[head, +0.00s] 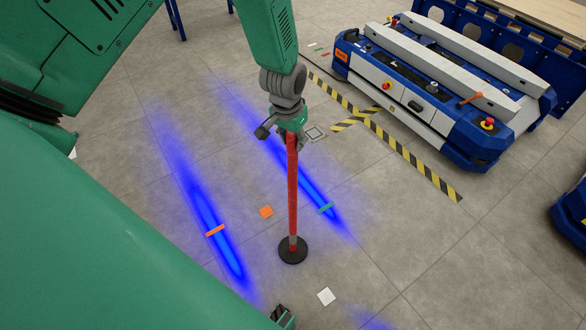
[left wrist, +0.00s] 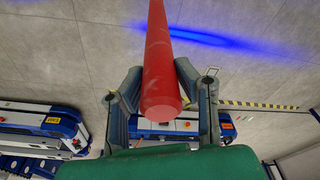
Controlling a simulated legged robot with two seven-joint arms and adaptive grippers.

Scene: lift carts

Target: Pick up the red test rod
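The red test rod (head: 292,190) stands upright on a round black base (head: 293,250) on the floor in the head view. My left gripper (head: 291,137) is at the rod's upper end, coming from above. In the left wrist view the rod (left wrist: 160,70) runs between the two fingers of the left gripper (left wrist: 161,80), its end face towards the camera. The fingers are drawn in against both sides of the rod. A small dark and green part at the bottom edge of the head view may belong to my right gripper; its fingers cannot be made out.
A blue and white lift cart (head: 440,85) stands at upper right behind yellow-black floor tape (head: 410,155). Another blue cart shows at the right edge. Blue light streaks and flat orange (head: 266,212) and white (head: 326,296) markers lie on the floor. The floor around the base is clear.

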